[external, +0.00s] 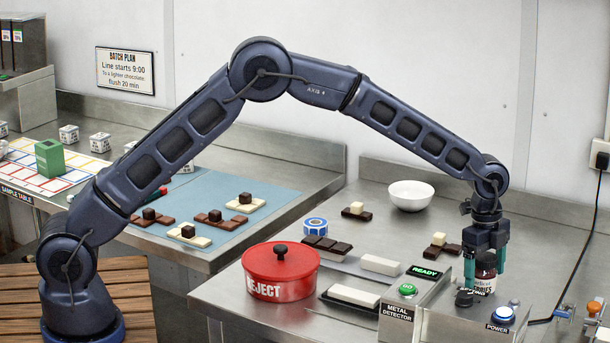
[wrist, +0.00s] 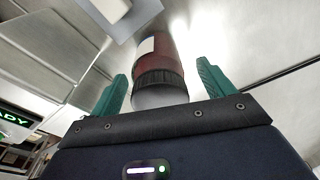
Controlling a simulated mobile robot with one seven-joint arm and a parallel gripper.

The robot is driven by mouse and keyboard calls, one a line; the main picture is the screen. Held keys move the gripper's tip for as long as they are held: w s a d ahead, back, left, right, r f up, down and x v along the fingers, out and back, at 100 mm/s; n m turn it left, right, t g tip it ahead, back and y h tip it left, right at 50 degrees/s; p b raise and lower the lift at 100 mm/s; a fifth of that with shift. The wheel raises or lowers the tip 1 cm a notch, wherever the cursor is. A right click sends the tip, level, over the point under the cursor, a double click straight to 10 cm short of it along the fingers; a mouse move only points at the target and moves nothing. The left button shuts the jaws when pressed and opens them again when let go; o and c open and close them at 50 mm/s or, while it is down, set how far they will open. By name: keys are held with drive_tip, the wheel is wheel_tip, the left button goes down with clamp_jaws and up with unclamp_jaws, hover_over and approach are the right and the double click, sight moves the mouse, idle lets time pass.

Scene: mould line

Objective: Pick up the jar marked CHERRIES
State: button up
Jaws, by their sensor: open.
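A dark red jar (external: 485,271) with a black lid and a pale label stands behind the metal detector's panel at the right of the steel table. The label is partly hidden and I cannot read its whole name. My gripper (external: 486,266) points down over the jar with its green fingers open, one on either side. In the wrist view the jar (wrist: 157,62) lies between the two spread fingers of my gripper (wrist: 162,75), with its ribbed lid towards the palm. A gap shows on both sides, and the jar appears not to be gripped.
The metal detector (external: 412,310) has a lit READY sign, a green GO button and a blue POWER button close to the jar. A red REJECT pot (external: 281,272), chocolate bars (external: 327,245), a white bowl (external: 411,195) and a blue tape roll (external: 315,226) stand on the table.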

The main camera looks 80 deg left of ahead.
drive_tip(key=shift+f, duration=0.1)
drive_tip(key=shift+c, duration=0.4)
drive_tip(key=c, duration=1.1)
drive_tip(key=shift+c, duration=0.2)
